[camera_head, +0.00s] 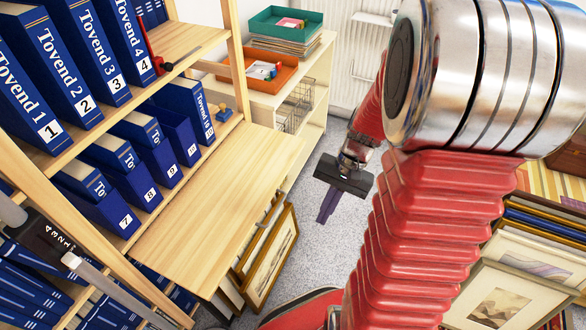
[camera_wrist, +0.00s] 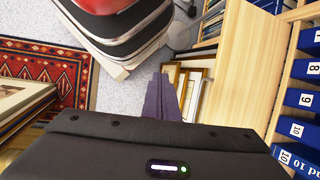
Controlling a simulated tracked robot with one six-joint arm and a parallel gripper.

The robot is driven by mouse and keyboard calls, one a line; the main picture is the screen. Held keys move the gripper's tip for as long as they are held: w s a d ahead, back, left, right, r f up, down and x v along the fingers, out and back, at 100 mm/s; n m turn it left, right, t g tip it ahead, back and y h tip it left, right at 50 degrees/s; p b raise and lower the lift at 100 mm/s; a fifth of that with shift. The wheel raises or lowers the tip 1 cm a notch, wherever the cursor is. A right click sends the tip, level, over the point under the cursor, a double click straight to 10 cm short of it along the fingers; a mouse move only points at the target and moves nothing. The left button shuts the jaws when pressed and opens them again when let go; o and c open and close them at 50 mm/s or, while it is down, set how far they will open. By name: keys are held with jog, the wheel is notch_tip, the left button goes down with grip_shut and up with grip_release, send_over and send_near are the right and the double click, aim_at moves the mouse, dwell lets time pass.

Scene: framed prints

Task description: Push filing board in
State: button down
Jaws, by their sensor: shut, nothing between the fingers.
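The filing board (camera_head: 222,205) is a pale wooden panel. It sticks out from the shelf unit, below the row of blue binders numbered 7 to 10. In the wrist view the board (camera_wrist: 237,75) stands to the right of my fingers. My gripper (camera_head: 324,218) points down over the grey floor, to the right of the board's outer edge and apart from it. Its purple fingers are together and empty; they also show in the wrist view (camera_wrist: 163,98).
Framed prints (camera_head: 268,262) lean below the board; more frames (camera_head: 510,290) stand at the lower right. Blue binders (camera_head: 185,105) fill the shelves. A low cabinet (camera_head: 290,100) holds an orange tray (camera_head: 262,72) and a teal tray (camera_head: 285,22). Grey floor is clear around my gripper.

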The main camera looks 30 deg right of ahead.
aim_at(288, 171)
jog(key=w+d+f+m+t+y, duration=0.3)
jog(key=f+m+t+y, duration=0.1)
jog(key=f+m, duration=0.35)
jog(key=w+d+f+m+t+y, duration=0.35)
jog(key=f+m, duration=0.25)
jog(key=f, duration=0.3)
jog(key=w+d+r+m+t, duration=0.2)
jog(key=w+d+m+t, duration=0.3)
jog(key=w+d+t, duration=0.2)
jog(key=shift+w+d, duration=0.2)
jog(key=shift+w, duration=0.05)
jog(key=shift+w+a+m+t+h, duration=0.1)
jog(key=shift+m+t+h, duration=0.15)
jog(key=x, duration=1.3)
jog(key=shift+w+a+f, duration=0.15)
jog(key=shift+w+a, duration=0.1)
jog(key=shift+w, duration=0.05)
jog(key=shift+w+a, duration=0.1)
